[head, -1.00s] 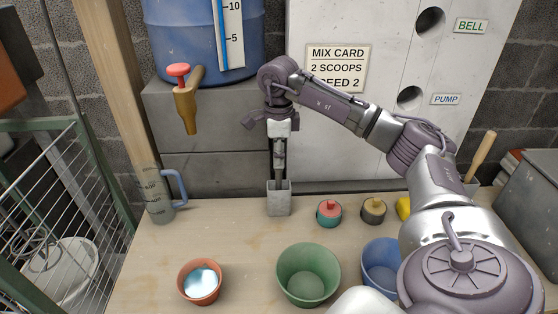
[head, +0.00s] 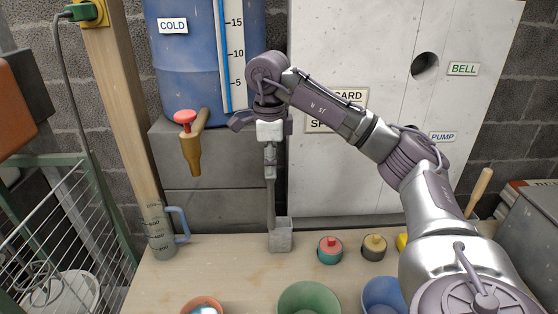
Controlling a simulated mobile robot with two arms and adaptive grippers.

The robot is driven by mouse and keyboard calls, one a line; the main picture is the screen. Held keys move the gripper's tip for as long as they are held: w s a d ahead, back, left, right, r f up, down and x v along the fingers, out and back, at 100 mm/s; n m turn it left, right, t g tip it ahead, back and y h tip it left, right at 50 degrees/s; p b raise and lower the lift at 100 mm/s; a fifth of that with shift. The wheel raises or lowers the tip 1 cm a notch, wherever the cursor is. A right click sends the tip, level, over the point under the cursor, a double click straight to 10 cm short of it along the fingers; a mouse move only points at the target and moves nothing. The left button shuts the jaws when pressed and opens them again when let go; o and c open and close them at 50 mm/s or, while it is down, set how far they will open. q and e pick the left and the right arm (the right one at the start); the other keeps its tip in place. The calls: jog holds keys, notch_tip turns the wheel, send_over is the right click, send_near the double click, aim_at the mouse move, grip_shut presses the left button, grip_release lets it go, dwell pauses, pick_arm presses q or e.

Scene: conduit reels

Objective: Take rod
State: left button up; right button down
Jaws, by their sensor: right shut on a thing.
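A thin grey rod (head: 271,203) hangs nearly upright below my right gripper (head: 270,168), which is shut on its upper part. The rod's lower end reaches down to the small grey square holder (head: 281,241) on the bench. That end is hidden at the holder's mouth, so I cannot tell whether it is still inside. My right arm comes in from the lower right. My left gripper is not in view.
A measuring jug (head: 161,235) stands left on the bench (head: 230,275). A tap (head: 194,150) juts from the blue barrel (head: 185,65).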

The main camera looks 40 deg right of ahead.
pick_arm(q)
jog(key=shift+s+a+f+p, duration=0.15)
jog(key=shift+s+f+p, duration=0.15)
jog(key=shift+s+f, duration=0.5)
pick_arm(e)
jog(key=s+a, duration=0.3)
jog(key=a, duration=1.3)
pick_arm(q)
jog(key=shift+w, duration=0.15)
